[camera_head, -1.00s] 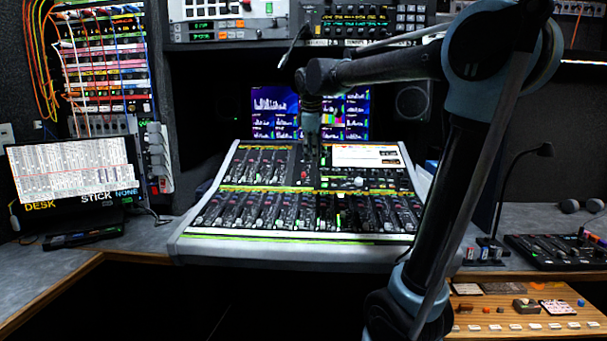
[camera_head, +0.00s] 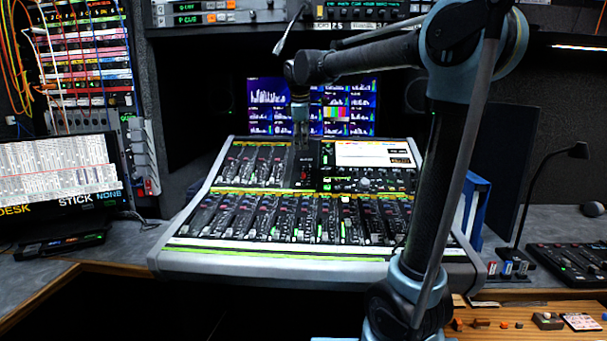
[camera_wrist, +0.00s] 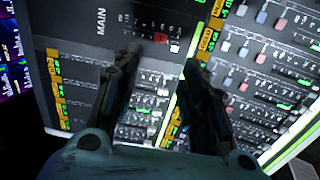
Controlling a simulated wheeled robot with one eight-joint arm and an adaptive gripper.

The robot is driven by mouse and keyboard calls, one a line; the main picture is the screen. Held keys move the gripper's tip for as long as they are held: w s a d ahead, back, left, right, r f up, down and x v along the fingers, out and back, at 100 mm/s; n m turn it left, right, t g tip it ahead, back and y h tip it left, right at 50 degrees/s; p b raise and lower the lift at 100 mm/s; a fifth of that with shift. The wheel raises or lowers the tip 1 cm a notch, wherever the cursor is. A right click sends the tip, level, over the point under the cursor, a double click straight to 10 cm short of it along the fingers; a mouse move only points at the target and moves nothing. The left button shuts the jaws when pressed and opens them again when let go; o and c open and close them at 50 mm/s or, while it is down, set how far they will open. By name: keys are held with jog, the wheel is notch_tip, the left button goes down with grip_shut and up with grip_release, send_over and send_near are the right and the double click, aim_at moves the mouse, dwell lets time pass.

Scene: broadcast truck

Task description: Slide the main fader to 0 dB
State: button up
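The mixing console (camera_head: 320,252) stands in the middle of the head view. Its main fader, with a small red cap, shows on the dark upper middle panel (camera_head: 304,175). In the wrist view the red fader cap (camera_wrist: 160,37) lies beyond the fingertips, near the white MAIN label (camera_wrist: 101,22). The scale marks beside it are too small to read. My gripper (camera_wrist: 162,66) is open, two dark fingers apart with nothing between them. In the head view my gripper (camera_head: 300,135) points down above the back of the console, and its fingertips are too small to make out.
A laptop-like display (camera_head: 60,172) is at the left. A gooseneck lamp (camera_head: 545,165) and small panel (camera_head: 575,262) are at the right.

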aim_at(303, 174)
jog(key=x, duration=1.5)
jog(key=shift+f, duration=0.2)
grip_shut()
